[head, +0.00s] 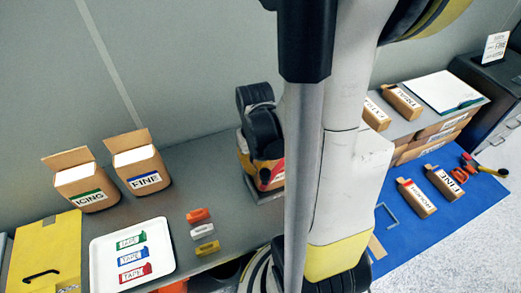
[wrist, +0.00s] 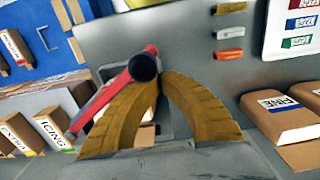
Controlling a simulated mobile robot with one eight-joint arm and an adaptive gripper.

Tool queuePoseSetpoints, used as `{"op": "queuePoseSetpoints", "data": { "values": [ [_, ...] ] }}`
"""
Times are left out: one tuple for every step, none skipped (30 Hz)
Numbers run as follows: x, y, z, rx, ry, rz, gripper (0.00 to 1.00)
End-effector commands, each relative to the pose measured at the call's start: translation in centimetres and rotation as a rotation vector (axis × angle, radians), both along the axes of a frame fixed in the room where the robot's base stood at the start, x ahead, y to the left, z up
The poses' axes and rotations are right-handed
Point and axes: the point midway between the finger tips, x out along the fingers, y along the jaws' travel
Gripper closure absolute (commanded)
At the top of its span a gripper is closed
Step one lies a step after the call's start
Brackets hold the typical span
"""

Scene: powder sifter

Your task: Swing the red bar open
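The red bar (wrist: 108,90) with a black round end (wrist: 143,67) runs slantwise in the wrist view, over a grey machine surface. My gripper (wrist: 162,80) has two curved yellow-brown fingers. Their tips are together, and the black end sits right beside the left fingertip. The bar runs along the outer side of the left finger; whether they touch I cannot tell. Nothing shows clearly between the fingers. In the head view, my gripper (head: 246,157) is partly hidden by my arm, and a bit of red (head: 274,177) shows beside it.
An ICING box (head: 84,186), a FINE box (head: 141,170), a white tray (head: 131,255) with colored labels, and several small colored blocks (head: 200,232) are on the grey bench left of my gripper. A blue mat (head: 440,215) with boxes and tools lies to the right.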

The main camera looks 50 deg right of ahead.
Motion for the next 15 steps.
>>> {"op": "queuePoseSetpoints", "data": {
  "values": [
    [-0.4,0.0,0.0,0.000,0.000,-0.001,1.00],
    [-0.6,0.0,0.0,0.000,0.000,-0.001,1.00],
    [-0.9,-0.1,0.0,0.000,0.000,-0.001,1.00],
    [-1.1,-0.1,0.0,0.000,0.000,-0.002,1.00],
    [-1.4,-0.1,0.0,0.000,0.000,-0.002,1.00],
    [-1.7,-0.2,0.0,0.000,0.000,-0.003,1.00],
    [-1.9,-0.2,0.0,0.000,0.000,-0.002,1.00],
    [-2.1,-0.2,0.0,0.000,0.000,-0.001,1.00],
    [-2.4,-0.2,0.0,0.000,0.000,-0.001,1.00],
    [-2.7,-0.3,0.0,0.000,0.000,-0.002,1.00],
    [-2.9,-0.3,0.0,0.000,0.000,-0.003,1.00],
    [-3.2,-0.4,0.0,0.000,0.000,-0.003,1.00],
    [-3.4,-0.4,0.0,0.000,0.000,-0.002,1.00],
    [-3.6,-0.4,0.0,0.000,0.000,-0.001,1.00],
    [-4.0,-0.4,0.0,0.000,0.000,-0.002,1.00]
  ]
}}
